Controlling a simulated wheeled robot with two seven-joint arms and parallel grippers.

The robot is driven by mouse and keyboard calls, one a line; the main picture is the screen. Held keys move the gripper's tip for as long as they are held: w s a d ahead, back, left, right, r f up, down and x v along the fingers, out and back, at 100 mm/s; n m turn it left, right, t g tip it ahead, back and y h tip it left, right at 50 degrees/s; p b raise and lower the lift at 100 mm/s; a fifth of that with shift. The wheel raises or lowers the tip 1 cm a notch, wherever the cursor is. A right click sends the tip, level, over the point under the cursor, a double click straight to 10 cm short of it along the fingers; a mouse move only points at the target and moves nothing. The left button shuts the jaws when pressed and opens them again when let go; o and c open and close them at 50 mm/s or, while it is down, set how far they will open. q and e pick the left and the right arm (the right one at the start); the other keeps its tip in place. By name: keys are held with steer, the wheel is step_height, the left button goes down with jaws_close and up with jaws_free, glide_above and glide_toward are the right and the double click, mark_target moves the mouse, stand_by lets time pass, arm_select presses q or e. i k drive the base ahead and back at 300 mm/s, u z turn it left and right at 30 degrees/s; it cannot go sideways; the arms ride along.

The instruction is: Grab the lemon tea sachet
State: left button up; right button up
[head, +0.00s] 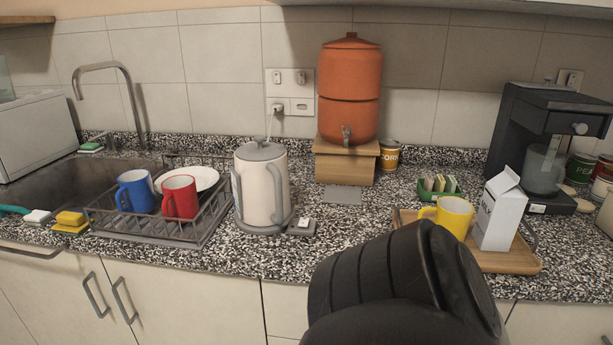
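A small green holder (427,193) stands on the counter, right of centre, behind the yellow mug. Several upright sachets (450,184) are in it, pale and yellowish. They are too small to read, so I cannot tell which is lemon tea. A black link of my arm rises from the bottom right, in front of the counter's edge and apart from the holder in the picture. No fingertips of either gripper show in the head view.
A wooden tray (518,263) bears a yellow mug (453,217) and a white carton (498,215) in front of the holder. A corn can (389,156) and a clay water dispenser (349,95) are behind left. A coffee machine (530,115) stands right; a kettle (259,190) left.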

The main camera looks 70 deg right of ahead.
mark_target(451, 185)
steer(key=u, duration=0.4)
steer(key=k, duration=1.5)
steer(key=z, duration=1.25)
